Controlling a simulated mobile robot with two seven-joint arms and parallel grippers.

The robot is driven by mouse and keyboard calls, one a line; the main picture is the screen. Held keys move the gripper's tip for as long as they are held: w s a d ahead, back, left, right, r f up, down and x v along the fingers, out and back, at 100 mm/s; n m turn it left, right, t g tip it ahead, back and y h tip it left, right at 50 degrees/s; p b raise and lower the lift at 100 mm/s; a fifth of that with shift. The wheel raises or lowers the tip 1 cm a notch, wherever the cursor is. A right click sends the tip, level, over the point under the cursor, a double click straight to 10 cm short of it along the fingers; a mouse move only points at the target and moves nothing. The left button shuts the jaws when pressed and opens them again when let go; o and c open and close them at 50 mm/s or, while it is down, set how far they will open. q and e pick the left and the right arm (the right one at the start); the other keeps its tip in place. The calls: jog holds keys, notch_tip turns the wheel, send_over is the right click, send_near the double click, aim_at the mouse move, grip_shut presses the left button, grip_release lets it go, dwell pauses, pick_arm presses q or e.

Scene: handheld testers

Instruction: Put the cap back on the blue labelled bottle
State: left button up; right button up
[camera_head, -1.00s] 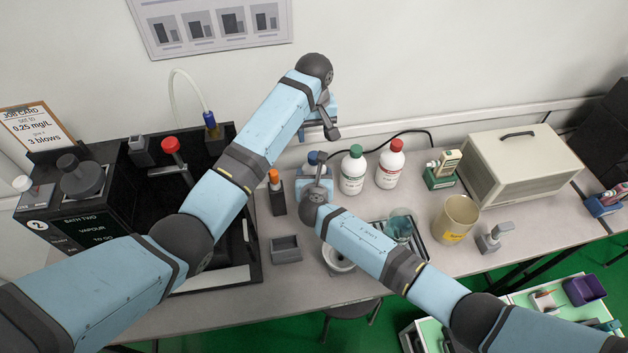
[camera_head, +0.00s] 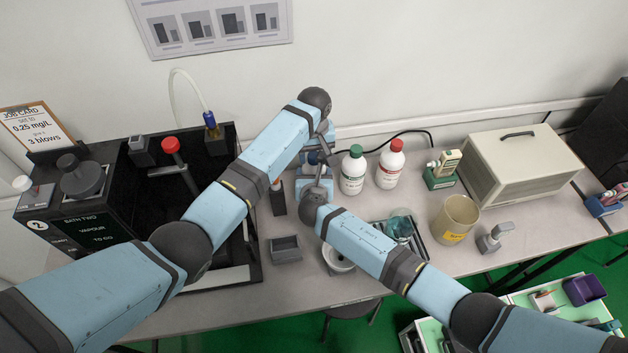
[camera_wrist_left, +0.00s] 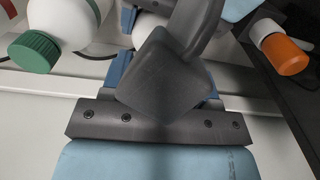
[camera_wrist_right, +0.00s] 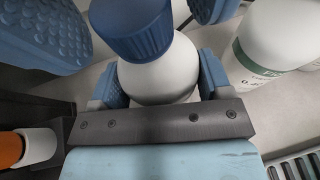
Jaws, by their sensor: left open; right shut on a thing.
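The white bottle stands upright in the right wrist view (camera_wrist_right: 160,80), with its blue cap (camera_wrist_right: 138,28) on top of the neck. I cannot tell whether the cap is tight. My right gripper (camera_wrist_right: 158,88) is shut on the bottle's body below the cap. My left gripper (camera_head: 318,152) is open, with its blue ribbed pads apart on either side of the cap in the right wrist view. In the left wrist view my right gripper's dark parts hide most of the bottle, and its label is hidden.
A green-capped bottle (camera_head: 353,172) stands just right, and a red-capped bottle (camera_head: 390,166) beyond it. An orange-topped item (camera_wrist_left: 286,54) stands close on the other side. A grey tray (camera_head: 286,250) and a beige box (camera_head: 525,165) are on the bench.

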pick_arm(q)
jog(key=c, duration=0.9)
jog(key=shift+c, duration=0.2)
jog(key=o, duration=1.1)
jog(key=shift+r, duration=0.1)
notch_tip(320, 180, up, 12)
jog(key=shift+f, duration=0.1)
